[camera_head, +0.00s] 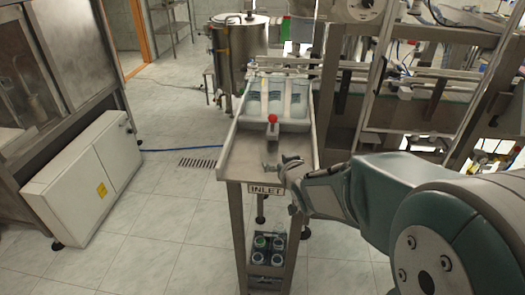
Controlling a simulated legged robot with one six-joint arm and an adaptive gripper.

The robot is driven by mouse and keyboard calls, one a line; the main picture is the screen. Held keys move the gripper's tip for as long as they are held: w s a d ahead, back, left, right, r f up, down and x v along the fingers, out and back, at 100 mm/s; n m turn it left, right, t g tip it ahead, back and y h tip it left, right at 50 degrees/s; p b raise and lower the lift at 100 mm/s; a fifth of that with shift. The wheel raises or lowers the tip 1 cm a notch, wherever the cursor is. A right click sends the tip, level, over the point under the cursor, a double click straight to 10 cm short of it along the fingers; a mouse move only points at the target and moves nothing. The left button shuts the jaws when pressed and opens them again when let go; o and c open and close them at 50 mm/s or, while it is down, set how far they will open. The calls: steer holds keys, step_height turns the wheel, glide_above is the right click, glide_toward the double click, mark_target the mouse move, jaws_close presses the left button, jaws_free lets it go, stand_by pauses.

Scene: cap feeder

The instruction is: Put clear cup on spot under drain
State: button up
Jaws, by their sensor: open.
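My gripper (283,167) reaches in from the right, over the near end of the steel inlet table (243,152). Its fingers are open, and I see nothing between them. A small metal fitting with a red ball knob (272,119) stands on the table, just beyond my gripper. I cannot tell whether this fitting is the drain. I cannot make out a clear cup or a marked spot. My arm and gripper hide part of the table's right side.
Clear bins (290,97) with bluish contents stand at the table's far end. A lower rack (270,262) holds several small jars. A steel frame (338,100) stands close on the right. A white cabinet (85,185) stands left, with open tiled floor between.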

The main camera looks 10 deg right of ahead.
glide_toward(266, 145)
steer(key=shift+w+a+f, duration=0.25)
steer(key=shift+w+f, duration=0.55)
steer(key=shift+w, duration=0.3)
steer(key=x, duration=0.4)
steer(key=shift+w+d+r, duration=0.15)
steer(key=shift+w, duration=0.3)
steer(key=c, duration=0.7)
steer(key=shift+r, duration=0.1)
